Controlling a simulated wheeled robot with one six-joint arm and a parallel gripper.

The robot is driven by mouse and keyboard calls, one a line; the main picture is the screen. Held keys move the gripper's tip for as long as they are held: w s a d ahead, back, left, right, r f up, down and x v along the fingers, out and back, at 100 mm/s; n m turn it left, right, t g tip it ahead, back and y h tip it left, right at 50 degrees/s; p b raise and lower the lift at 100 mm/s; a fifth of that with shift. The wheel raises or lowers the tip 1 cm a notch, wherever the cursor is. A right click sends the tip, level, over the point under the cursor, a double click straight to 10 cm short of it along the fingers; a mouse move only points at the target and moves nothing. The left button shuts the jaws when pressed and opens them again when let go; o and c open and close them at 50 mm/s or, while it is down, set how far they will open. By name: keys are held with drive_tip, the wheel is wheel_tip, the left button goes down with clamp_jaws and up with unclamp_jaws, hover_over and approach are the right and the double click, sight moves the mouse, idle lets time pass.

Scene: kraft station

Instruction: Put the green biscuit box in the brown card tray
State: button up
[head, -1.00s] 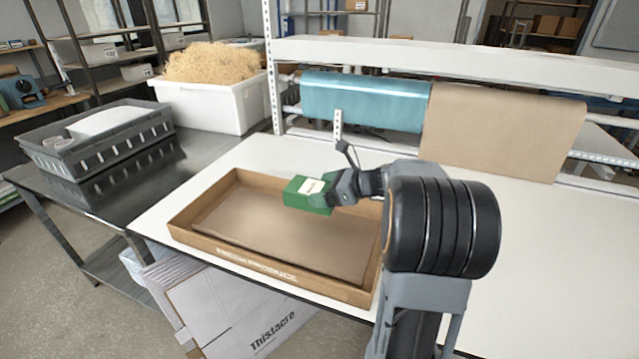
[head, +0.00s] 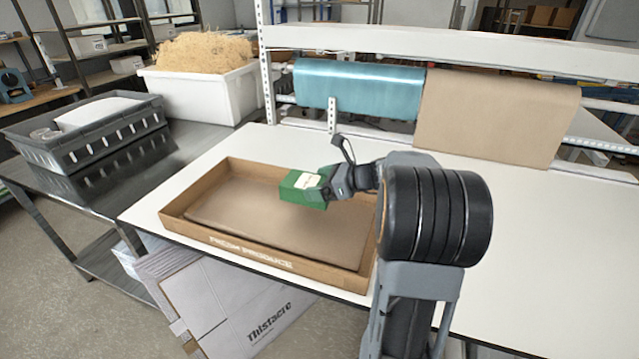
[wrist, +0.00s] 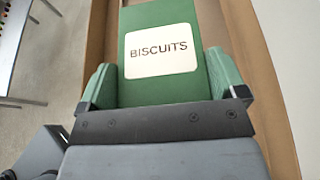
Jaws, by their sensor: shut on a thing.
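The green biscuit box (head: 303,189) is held by my gripper (head: 325,184) over the brown card tray (head: 240,246). In the wrist view the green biscuit box (wrist: 160,28) shows its white label reading BISCUITS, and my gripper (wrist: 160,85) is shut on it with a finger on each side. The tray is shallow, stands on the white table and has FRESH PRODUCE on its front wall. The box appears above the tray floor, inside the outline of the walls. Its underside is hidden, so the exact gap to the floor cannot be told.
A grey crate (head: 100,140) stands on a dark metal table at left. A white tub (head: 195,98) of straw-like filling stands behind it. Blue (head: 358,90) and brown (head: 497,115) rolls hang at the back. The white table (head: 540,240) is clear on the right.

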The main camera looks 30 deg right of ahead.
drive_tip(key=shift+s+d+f+b, duration=0.1)
drive_tip(key=shift+f+b, duration=1.55)
drive_tip(key=shift+f, duration=0.9)
drive_tip(key=shift+d+f+b, duration=0.1)
drive_tip(key=shift+f+b, duration=1.5)
drive_tip(key=shift+f, duration=0.9)
drive_tip(key=shift+f, duration=0.1)
drive_tip(key=o, duration=0.8)
drive_tip(key=shift+c, duration=0.2)
wheel_tip(320, 180, up, 13)
drive_tip(key=p, duration=1.1)
